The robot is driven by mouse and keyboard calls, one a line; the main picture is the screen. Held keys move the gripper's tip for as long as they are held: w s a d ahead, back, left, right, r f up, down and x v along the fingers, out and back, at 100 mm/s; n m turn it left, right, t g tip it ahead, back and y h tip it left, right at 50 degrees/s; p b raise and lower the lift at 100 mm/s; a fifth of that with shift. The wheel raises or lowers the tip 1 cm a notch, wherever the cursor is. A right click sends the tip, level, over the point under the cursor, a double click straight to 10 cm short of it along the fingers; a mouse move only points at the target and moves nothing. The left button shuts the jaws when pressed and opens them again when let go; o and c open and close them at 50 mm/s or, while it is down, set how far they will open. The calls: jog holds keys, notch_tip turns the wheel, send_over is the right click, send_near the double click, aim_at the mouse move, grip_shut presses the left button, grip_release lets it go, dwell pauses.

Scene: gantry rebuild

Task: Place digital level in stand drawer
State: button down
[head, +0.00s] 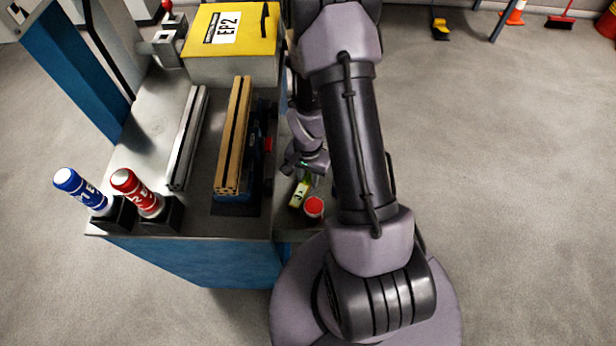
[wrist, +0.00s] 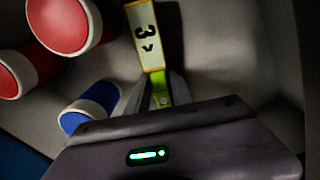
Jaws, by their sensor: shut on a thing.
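In the wrist view the level (wrist: 147,40) sticks out ahead from between the fingers (wrist: 162,95). The stand drawer (head: 290,225) is pulled out at the right side of the blue stand. The level is over or inside the drawer; I cannot tell whether it touches the floor. My arm hides part of the drawer.
In the drawer, red-ended cylinders (wrist: 65,20) and a blue-ended one (wrist: 90,108) lie left of the level. On the stand top are aluminium (head: 187,137) and tan (head: 234,135) profiles, a yellow-lidded box (head: 230,70), and blue (head: 82,190) and red (head: 135,192) markers.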

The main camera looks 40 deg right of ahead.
jog(key=c, duration=1.1)
grip_release()
jog(key=shift+f, duration=0.1)
notch_tip(320, 180, up, 12)
jog(key=p, duration=0.5)
notch_tip(320, 180, up, 11)
jog(key=n+t, duration=0.2)
send_over(308, 177)
jog(key=w+a, duration=0.2)
jog(key=a, duration=0.2)
jog(key=s+a+r+n+t, duration=0.1)
jog(key=s+a+r, duration=0.3)
jog(key=r, duration=0.2)
jog(key=s+a+r+n+t+y, duration=0.1)
jog(key=s+a+r+n, duration=0.1)
jog(key=s+a+r, duration=0.2)
jog(key=s+a+r+n+t+y, duration=0.1)
jog(key=s+a+r+n, duration=0.1)
jog(key=a+r, duration=0.3)
jog(key=shift+s+r+t, duration=0.2)
jog(key=shift+s+r, duration=0.25)
jog(key=shift+r, duration=0.35)
jog(key=shift+s+r+t, duration=0.2)
jog(key=shift+s+r, duration=0.25)
jog(key=shift+r, duration=0.3)
